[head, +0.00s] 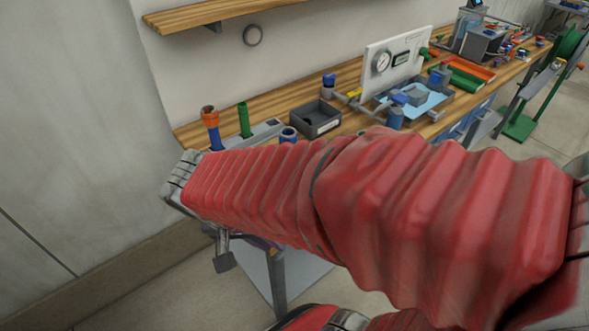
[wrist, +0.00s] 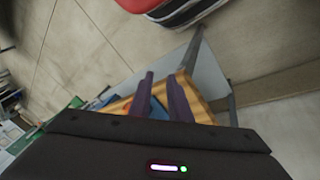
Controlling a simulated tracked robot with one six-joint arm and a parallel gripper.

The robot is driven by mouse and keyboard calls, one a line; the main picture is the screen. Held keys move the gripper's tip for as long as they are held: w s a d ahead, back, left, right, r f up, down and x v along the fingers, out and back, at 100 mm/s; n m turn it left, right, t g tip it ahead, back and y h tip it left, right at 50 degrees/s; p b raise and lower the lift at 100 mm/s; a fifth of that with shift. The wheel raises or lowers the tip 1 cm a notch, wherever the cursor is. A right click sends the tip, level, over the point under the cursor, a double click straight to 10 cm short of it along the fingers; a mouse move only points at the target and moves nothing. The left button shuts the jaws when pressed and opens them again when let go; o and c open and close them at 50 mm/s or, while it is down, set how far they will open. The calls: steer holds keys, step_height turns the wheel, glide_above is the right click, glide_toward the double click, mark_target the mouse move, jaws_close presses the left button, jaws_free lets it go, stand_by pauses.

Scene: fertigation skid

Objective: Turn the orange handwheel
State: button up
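I cannot make out a clear orange handwheel in either view. An orange-topped blue upright piece (head: 209,116) stands at the near left end of the bench in the head view; I cannot tell whether it is a wheel. My red-sleeved arm crosses in front of the bench and hides part of it. My gripper (wrist: 165,72) shows in the wrist view as two dark purple fingers, apart, with the wooden bench edge and something blue seen between and beyond them. No object is visibly held. In the head view the gripper is mostly hidden behind my arm.
The wooden bench (head: 300,90) runs along the wall. It carries a green upright piece (head: 244,119), a dark grey bin (head: 316,119), a white panel with a gauge (head: 382,62) and an orange tray (head: 478,70). A wooden shelf (head: 215,14) hangs above. Floor at the left is clear.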

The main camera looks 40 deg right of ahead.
steer(key=w+a+r+n+t+y, duration=0.2)
steer(key=a+r+n+t+y, duration=0.1)
steer(key=r+n+t, duration=0.3)
step_height(320, 180, up, 4)
steer(key=shift+a+f+n+y, duration=0.2)
steer(key=shift+a+n+y, duration=0.2)
steer(key=shift+n+y, duration=0.6)
steer(key=shift+s, duration=0.15)
